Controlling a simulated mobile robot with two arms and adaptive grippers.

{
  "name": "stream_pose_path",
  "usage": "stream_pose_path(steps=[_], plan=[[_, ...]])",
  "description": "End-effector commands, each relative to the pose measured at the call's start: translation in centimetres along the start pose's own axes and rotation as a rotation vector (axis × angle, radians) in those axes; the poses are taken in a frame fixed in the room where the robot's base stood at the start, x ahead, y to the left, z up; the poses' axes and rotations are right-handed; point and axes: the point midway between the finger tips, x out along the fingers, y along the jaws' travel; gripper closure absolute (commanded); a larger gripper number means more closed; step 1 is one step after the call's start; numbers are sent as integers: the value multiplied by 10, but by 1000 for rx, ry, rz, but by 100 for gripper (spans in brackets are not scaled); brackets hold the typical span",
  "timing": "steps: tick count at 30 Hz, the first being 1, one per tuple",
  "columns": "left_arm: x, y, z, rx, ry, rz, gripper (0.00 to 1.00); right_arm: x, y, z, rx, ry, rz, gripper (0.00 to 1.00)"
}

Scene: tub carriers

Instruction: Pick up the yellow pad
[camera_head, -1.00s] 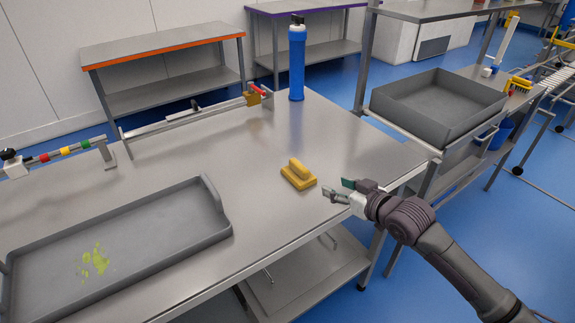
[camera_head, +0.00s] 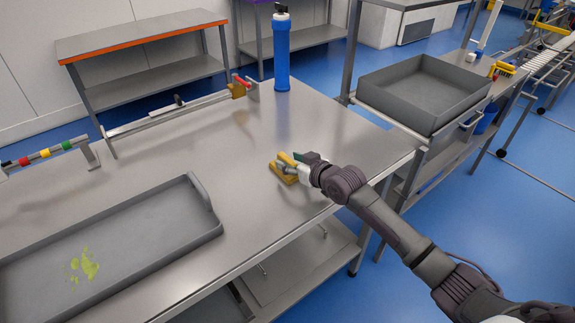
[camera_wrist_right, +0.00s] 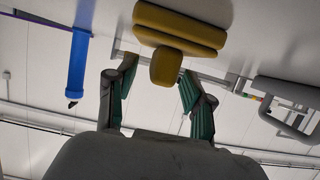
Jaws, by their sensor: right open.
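The yellow pad (camera_head: 283,172) lies on the steel table and has a raised handle on top. My right gripper (camera_head: 289,165) is at the pad, and its fingers cover part of it in the head view. In the right wrist view, the pad (camera_wrist_right: 180,30) is straight ahead, with its handle (camera_wrist_right: 165,67) between the two green fingertips of my open right gripper (camera_wrist_right: 158,82). Gaps show on both sides of the handle. My left gripper is not in view.
A grey tray (camera_head: 205,235) with a yellow-green stain lies on the table (camera_head: 235,160) at the left. A blue cylinder (camera_head: 282,55) stands at the table's back corner. A grey tub (camera_head: 425,95) sits on a rack to the right. The table between tray and pad is clear.

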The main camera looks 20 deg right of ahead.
Motion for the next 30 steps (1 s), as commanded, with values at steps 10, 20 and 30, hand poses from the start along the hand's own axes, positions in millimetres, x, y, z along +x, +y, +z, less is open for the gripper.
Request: stream_pose_path(steps=[10, 20, 30], plan=[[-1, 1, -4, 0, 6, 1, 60, 18, 0, 0, -1, 0, 1, 48], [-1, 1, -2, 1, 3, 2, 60, 18, 0, 0, -1, 0, 1, 91], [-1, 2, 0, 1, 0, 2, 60, 18, 1, 0, -1, 1, 1, 100]])
